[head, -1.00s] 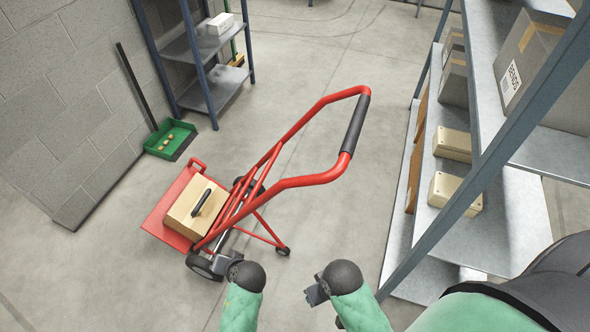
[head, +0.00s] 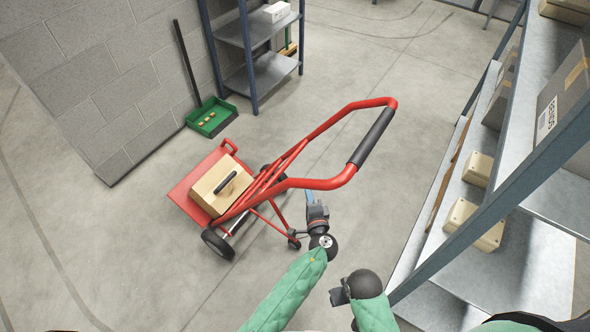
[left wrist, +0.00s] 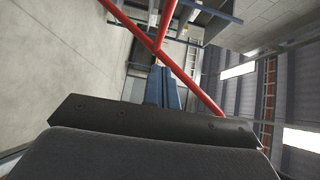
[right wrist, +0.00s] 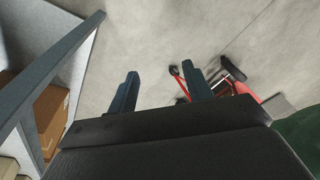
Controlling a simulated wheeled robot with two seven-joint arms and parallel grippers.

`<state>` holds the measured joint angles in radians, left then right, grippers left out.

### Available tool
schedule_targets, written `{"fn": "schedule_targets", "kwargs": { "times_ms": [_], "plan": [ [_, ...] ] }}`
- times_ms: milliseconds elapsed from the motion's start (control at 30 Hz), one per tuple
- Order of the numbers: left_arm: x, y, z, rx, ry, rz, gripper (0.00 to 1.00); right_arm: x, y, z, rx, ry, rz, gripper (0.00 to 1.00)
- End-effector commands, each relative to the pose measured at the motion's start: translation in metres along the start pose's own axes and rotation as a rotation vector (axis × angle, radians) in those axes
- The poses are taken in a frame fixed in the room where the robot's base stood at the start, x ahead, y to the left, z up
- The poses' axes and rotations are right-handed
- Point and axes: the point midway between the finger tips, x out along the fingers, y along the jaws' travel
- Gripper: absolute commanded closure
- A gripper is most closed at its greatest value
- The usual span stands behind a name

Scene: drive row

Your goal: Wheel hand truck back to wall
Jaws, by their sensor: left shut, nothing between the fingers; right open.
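The red hand truck (head: 290,183) stands tilted back on its wheels and rear legs, its black grip (head: 371,137) toward the shelf on the right. A wooden box with a black handle (head: 219,186) sits on its toe plate. My left gripper (head: 310,194) is shut and empty, just under the handle loop's near side; in the left wrist view its fingers (left wrist: 162,85) point past the red tubes. Whether it touches them I cannot tell. My right gripper (head: 338,296) is open and empty, near the right shelf; its fingers (right wrist: 163,85) show apart in the right wrist view.
A grey block wall (head: 120,80) is at left, with a green dustpan (head: 211,117) on the floor by it. A blue-grey shelf (head: 252,81) stands at the back. A shelf with boxes (head: 408,283) borders the right. Open concrete floor lies between.

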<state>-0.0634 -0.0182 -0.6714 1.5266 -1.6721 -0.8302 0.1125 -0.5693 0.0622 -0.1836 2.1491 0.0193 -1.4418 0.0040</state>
Motion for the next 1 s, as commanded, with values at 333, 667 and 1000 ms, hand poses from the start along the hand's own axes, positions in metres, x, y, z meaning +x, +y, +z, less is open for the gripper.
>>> {"fn": "schedule_targets", "kwargs": {
  "times_ms": [333, 667, 1000],
  "plan": [
    [0.043, -0.003, 0.0, 0.0, -0.001, 0.0, 1.0, 0.059, 0.007, 0.011, -0.001, -0.008, 0.009, 0.5],
    [0.082, -0.004, 0.0, 0.0, -0.002, 0.0, 1.0, 0.113, 0.016, 0.031, -0.001, -0.013, 0.018, 0.5],
    [0.1, -0.002, 0.019, 0.0, -0.002, 0.002, 1.0, 0.161, 0.026, 0.055, -0.001, -0.015, 0.029, 0.5]
  ]
}}
